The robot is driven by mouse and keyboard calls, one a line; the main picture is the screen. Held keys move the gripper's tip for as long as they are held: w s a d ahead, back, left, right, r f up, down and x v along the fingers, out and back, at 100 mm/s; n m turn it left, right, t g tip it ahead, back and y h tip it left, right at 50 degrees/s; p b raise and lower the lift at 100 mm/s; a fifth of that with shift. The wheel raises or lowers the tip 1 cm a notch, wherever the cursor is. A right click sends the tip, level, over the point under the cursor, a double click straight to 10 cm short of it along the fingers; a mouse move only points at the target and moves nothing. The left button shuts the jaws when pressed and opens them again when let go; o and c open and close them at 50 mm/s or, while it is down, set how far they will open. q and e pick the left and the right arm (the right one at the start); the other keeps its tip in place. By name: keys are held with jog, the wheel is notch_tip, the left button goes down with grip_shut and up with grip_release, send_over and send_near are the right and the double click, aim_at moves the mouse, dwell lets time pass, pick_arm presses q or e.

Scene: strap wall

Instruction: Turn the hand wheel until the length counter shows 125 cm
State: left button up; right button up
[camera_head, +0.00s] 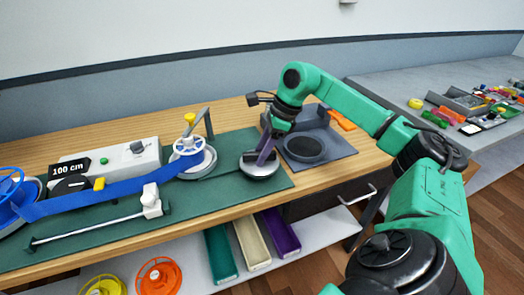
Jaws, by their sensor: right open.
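The length counter (70,168) on the left of the bench reads 100 cm. The hand wheel (187,146) looks like the white and blue spoked wheel with a yellow knob (190,118) standing up from it. A blue strap (105,194) runs from a blue reel (8,192) at the left edge to this wheel. My right gripper (264,157) is open, pointing down over a round silver dish (260,171) to the right of the wheel, apart from the wheel. Whether it touches the dish is unclear. My left gripper is out of view.
A grey tray (338,160) with a dark round pad lies right of the dish. A white rod fixture (100,228) lies in front of the strap. Coloured bins (252,245) and reels (158,278) sit on the shelf below. A side table (385,85) holds small parts.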

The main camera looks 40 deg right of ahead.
grip_shut()
jog(key=shift+f+m+b, duration=0.15)
jog(key=shift+m+b, duration=0.4)
jog(key=shift+m, duration=0.25)
jog(key=shift+s+m+t+h, duration=0.1)
jog(key=shift+m+t+h, duration=0.2)
jog(key=shift+m+h, duration=0.15)
jog(key=m, duration=0.1)
jog(key=m+h, duration=0.1)
jog(key=m, duration=0.1)
jog(key=shift+a+r+t+b, duration=0.1)
jog(key=shift+r+t+b, duration=0.1)
jog(key=shift+t+b, duration=0.1)
grip_release()
jog(key=p+v, duration=0.2)
jog(key=v, duration=1.2)
jog(key=shift+s+r, duration=0.15)
jog(key=shift+r, duration=0.05)
